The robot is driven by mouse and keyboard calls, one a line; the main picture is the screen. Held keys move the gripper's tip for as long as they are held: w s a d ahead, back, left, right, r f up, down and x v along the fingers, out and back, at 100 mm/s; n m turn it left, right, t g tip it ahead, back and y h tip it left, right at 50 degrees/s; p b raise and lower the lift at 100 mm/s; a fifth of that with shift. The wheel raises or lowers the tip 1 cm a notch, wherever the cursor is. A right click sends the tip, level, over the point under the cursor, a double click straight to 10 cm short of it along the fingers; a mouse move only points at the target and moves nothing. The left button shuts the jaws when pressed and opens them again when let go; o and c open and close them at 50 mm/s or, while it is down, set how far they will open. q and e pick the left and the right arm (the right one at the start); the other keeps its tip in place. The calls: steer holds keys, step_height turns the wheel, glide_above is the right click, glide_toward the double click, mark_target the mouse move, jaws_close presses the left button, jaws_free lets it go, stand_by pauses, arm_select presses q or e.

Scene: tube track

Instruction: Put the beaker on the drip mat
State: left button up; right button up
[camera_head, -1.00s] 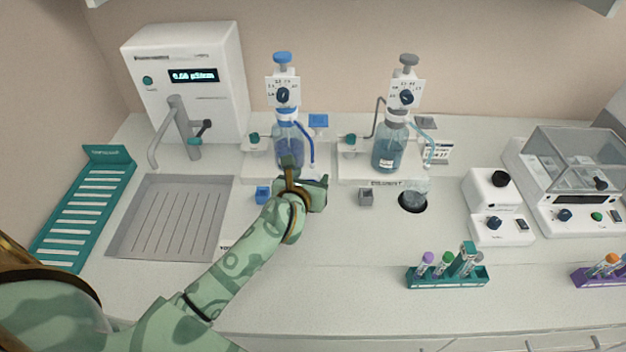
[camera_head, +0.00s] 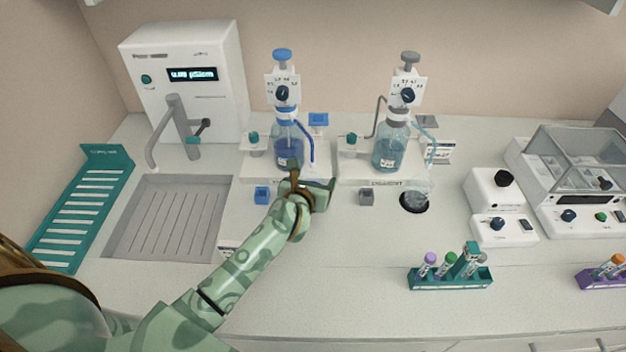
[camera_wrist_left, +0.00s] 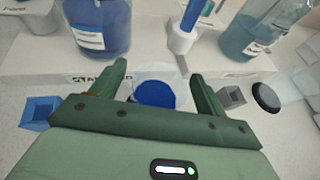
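A clear beaker (camera_wrist_left: 160,73) stands in front of the left dispenser in the left wrist view, with a round blue patch (camera_wrist_left: 155,94) at its bottom. I cannot tell whether that patch is a drip mat or liquid. My left gripper (camera_wrist_left: 158,78) is open, one finger on each side of the beaker with small gaps. In the head view the left gripper (camera_head: 308,184) hides this beaker. A second clear beaker (camera_head: 417,187) stands at a round black disc (camera_head: 413,208) before the right dispenser; the disc also shows in the left wrist view (camera_wrist_left: 266,97). My right gripper is not in view.
Two bottle dispensers, blue-topped (camera_head: 288,150) and grey-topped (camera_head: 390,152), stand behind. A blue block (camera_head: 262,194) and a grey block (camera_head: 366,197) flank the gripper. A ribbed grey tray (camera_head: 168,215) lies left, a tube rack (camera_head: 450,283) front right. The front counter middle is clear.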

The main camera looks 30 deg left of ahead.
arm_select(q)
steer(key=shift+r, duration=0.1)
steer(key=shift+s+r, duration=0.2)
steer(key=p+v, duration=0.2)
steer(key=v, duration=0.9)
steer(key=shift+s, duration=0.3)
